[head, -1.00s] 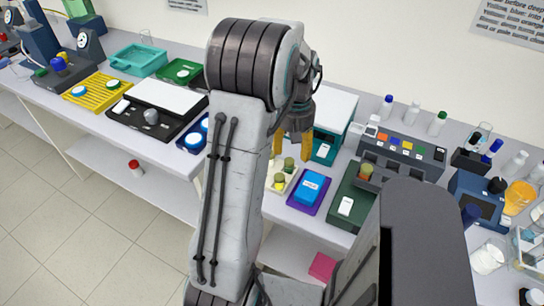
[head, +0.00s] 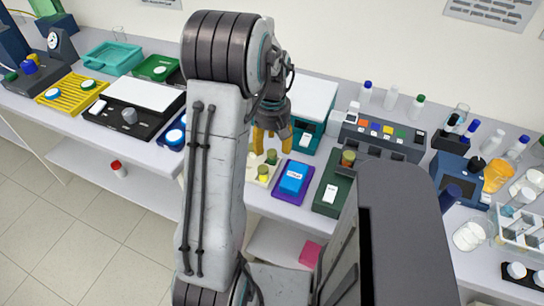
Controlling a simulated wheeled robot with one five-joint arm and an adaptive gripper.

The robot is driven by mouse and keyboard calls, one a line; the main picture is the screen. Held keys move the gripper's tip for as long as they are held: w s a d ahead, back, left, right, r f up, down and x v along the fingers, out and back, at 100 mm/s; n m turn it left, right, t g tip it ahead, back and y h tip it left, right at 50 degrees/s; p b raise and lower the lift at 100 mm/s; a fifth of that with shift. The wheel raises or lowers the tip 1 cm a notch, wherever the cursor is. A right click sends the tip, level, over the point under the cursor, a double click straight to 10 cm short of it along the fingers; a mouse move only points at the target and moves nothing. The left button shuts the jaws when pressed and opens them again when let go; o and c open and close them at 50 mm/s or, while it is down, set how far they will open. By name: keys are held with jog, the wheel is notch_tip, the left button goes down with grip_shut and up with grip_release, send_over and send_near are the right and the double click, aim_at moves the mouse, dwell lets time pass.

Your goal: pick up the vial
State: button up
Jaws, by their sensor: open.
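Small vials with olive-green caps stand on a cream tray (head: 251,174) in the head view. One vial (head: 271,156) is just below my gripper in the picture, and another (head: 263,173), with yellow on it, is nearer the front. I cannot tell which vial is meant. My gripper (head: 272,141) has yellow fingers, open, pointing down, with nothing seen between them. It appears above or just behind the tray; the exact height is unclear. My arm hides part of the tray's left side.
A purple tray with a blue block (head: 293,178) sits right of the cream tray. A teal-and-white box (head: 306,100) stands behind my gripper. A grey block with coloured squares (head: 385,135) and capped bottles (head: 416,105) are farther right. A blue round-topped device (head: 173,136) is left of my arm.

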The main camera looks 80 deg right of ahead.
aim_at(272, 152)
jog(key=shift+d+f+p, duration=0.1)
jog(key=shift+f+p, duration=0.25)
jog(key=shift+f, duration=2)
jog(key=c, duration=1.1)
